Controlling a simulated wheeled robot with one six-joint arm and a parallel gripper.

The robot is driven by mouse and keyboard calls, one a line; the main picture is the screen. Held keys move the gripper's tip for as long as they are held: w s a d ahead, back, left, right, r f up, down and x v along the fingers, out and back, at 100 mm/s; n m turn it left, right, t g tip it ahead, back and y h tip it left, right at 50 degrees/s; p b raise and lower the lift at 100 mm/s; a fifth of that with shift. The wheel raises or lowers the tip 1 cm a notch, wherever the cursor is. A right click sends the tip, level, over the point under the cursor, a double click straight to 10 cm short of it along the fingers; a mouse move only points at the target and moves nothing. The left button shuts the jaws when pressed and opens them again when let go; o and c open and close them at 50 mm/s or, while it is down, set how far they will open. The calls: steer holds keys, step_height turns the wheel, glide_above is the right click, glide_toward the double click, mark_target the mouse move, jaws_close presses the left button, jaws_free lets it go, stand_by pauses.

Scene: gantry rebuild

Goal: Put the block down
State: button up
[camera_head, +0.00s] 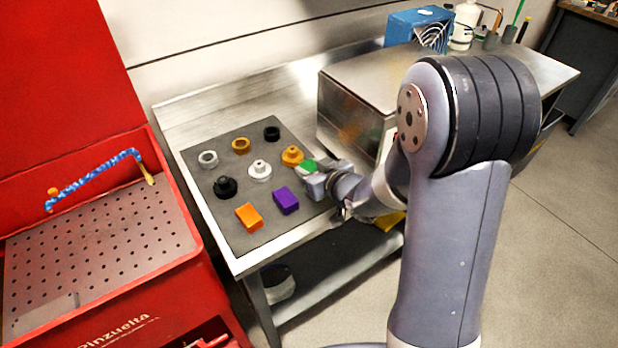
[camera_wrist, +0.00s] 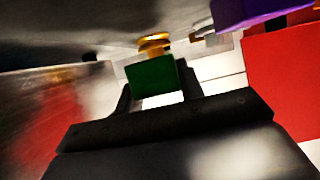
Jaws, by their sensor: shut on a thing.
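A green block (camera_head: 309,166) shows at the tip of my gripper (camera_head: 313,178) in the head view, at the right edge of the grey mat (camera_head: 218,164). In the wrist view the green block (camera_wrist: 153,78) sits between the two fingers of my gripper (camera_wrist: 156,92), which is shut on it. My gripper hides part of the block in the head view. I cannot tell whether its underside touches the mat.
A metal box (camera_head: 352,112) stands behind my arm. A red cabinet (camera_head: 170,265) is at left.

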steer(key=shift+f, duration=1.65)
steer(key=shift+f+b, duration=0.2)
steer(key=shift+b, duration=0.15)
steer(key=o, duration=1.1)
steer(key=shift+r, duration=0.15)
